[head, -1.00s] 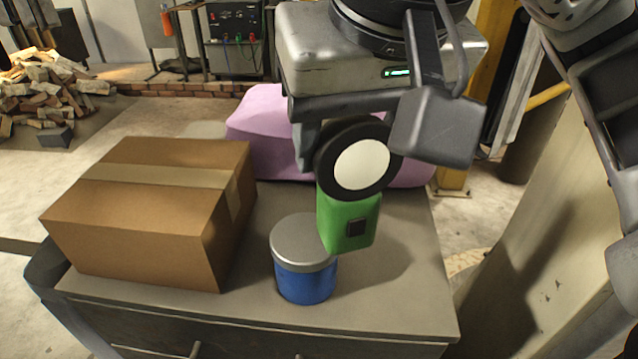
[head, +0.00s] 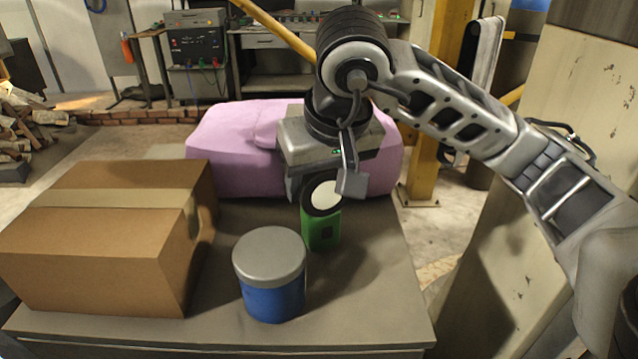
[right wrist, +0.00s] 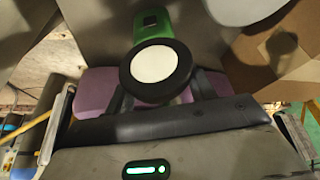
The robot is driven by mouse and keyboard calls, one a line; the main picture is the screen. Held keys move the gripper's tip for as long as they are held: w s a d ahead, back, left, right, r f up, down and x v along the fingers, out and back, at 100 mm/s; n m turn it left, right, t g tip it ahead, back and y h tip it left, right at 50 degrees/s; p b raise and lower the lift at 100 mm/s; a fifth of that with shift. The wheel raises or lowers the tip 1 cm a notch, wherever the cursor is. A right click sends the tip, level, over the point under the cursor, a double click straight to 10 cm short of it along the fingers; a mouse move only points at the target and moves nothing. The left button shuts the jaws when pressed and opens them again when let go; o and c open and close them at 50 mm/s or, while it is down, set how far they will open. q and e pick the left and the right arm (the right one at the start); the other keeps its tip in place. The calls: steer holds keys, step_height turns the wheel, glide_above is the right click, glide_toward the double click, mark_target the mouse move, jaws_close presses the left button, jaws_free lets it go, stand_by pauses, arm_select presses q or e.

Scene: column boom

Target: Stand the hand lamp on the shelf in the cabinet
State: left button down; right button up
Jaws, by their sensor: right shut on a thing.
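The hand lamp has a green body (head: 321,230) and a round black head with a pale lens. My right gripper (head: 318,188) is shut on the lamp near its head, with the lamp upright below the gripper. The lamp is over the grey cabinet top, behind the blue tin; whether its base touches the top I cannot tell. The right wrist view shows the lamp's pale lens (right wrist: 153,65) between the fingers. The cabinet (head: 350,310) shows its top surface; no open shelf is in view. My left gripper is not in view.
A blue tin with a grey lid (head: 272,285) stands in front of the lamp. A taped cardboard box (head: 95,255) fills the left of the top. A pink bundle (head: 225,150) lies behind. A yellow post (head: 432,130) and a pale metal body stand to the right.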

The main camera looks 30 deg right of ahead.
steer(key=shift+f, duration=0.25)
steer(key=shift+f, duration=0.25)
steer(key=o, duration=1.1)
steer(key=shift+r, duration=0.1)
